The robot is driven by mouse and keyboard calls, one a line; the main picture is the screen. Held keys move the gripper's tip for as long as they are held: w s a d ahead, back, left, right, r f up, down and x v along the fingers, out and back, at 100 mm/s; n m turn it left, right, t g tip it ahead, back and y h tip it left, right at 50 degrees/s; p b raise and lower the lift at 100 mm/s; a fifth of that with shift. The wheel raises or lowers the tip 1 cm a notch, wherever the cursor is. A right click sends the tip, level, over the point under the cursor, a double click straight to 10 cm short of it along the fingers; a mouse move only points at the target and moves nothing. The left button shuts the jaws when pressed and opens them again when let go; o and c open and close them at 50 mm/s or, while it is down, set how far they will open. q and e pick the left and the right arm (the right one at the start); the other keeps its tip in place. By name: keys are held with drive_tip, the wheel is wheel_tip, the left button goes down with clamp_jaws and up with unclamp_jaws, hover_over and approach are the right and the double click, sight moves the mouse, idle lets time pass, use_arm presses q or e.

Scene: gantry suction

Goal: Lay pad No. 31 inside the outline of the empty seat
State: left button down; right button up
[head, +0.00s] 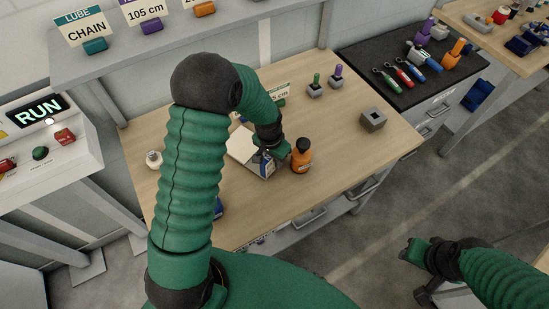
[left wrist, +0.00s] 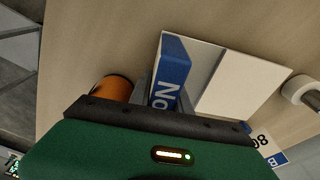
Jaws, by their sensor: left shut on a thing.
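My left gripper (head: 268,150) is low over the wooden bench and shut on a blue-and-white piece (head: 267,165). In the left wrist view, this piece (left wrist: 172,72) shows a blue face with white lettering starting "No"; the digits are hidden by the gripper. The panel also shows in the head view (head: 241,143). No outline of an empty seat can be made out. My right gripper (head: 415,251) hangs over the floor, away from the bench, its jaws unclear.
An orange bottle (head: 301,158) with a dark cap stands close to the right of my left gripper. A grey block (head: 373,119) and small holders (head: 315,89) stand farther right and back. A white roll-like item (head: 154,159) is at the left. The bench's right part is mostly clear.

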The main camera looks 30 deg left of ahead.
use_arm(q)
drive_tip(key=shift+w+a+f, duration=0.1)
drive_tip(key=shift+f, duration=0.25)
drive_tip(key=shift+d, duration=0.3)
drive_tip(key=c, duration=1.2)
unclamp_jaws()
drive_tip(key=shift+d, duration=0.15)
